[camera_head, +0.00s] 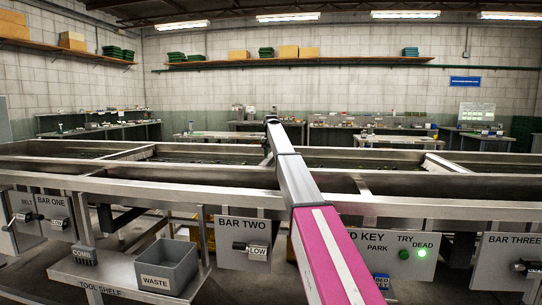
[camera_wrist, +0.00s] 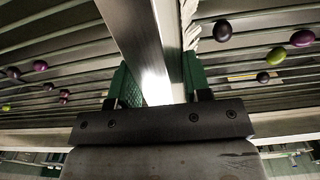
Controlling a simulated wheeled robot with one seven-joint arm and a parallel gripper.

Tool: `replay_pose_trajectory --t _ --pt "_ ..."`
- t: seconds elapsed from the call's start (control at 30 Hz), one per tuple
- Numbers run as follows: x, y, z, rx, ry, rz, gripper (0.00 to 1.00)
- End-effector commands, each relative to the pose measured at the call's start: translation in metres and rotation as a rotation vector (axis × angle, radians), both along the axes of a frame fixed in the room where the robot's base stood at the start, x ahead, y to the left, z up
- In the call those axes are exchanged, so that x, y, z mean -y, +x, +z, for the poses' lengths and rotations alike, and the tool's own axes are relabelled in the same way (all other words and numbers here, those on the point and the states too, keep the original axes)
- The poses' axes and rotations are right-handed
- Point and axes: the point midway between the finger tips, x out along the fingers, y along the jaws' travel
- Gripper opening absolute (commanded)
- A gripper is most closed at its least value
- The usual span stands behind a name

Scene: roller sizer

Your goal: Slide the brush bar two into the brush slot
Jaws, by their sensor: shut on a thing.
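In the wrist view my gripper (camera_wrist: 160,84) is shut on a long grey metal bar, which I take to be brush bar two (camera_wrist: 142,42). Its green-padded fingers lie on either side of the bar. Pale bristles (camera_wrist: 190,24) show along the bar's right side. The bar runs away from the gripper above the rollers. In the head view my arm reaches over the middle of the sizer and hides most of the bar and the gripper. The BAR TWO panel (camera_head: 243,243) has a lever by a LOW tag. I cannot make out the brush slot.
The sizer's steel frame (camera_head: 180,190) spans the view. Pale bars cross its bed at left (camera_head: 125,153) and right (camera_head: 445,166). Purple and green fruits (camera_wrist: 222,30) lie on the rollers. A grey WASTE bin (camera_head: 166,266) and the BAR THREE panel (camera_head: 508,262) stand in front.

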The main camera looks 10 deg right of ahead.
Motion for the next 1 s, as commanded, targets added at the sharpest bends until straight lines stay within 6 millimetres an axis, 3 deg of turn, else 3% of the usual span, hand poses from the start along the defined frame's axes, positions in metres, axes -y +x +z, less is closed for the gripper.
replay_pose_trajectory --t 0.43,0.47,0.53,1.0 --pt "0.0 0.0 -0.0088 0.001 0.0 0.0 0.0" --pt "0.0 0.0 -0.0087 0.001 0.0 0.0 0.51" --pt "-0.0001 0.0 -0.0086 0.001 0.0 0.0 0.74" --pt "0.0 0.0005 -0.0012 0.0 0.0 0.0 0.74"
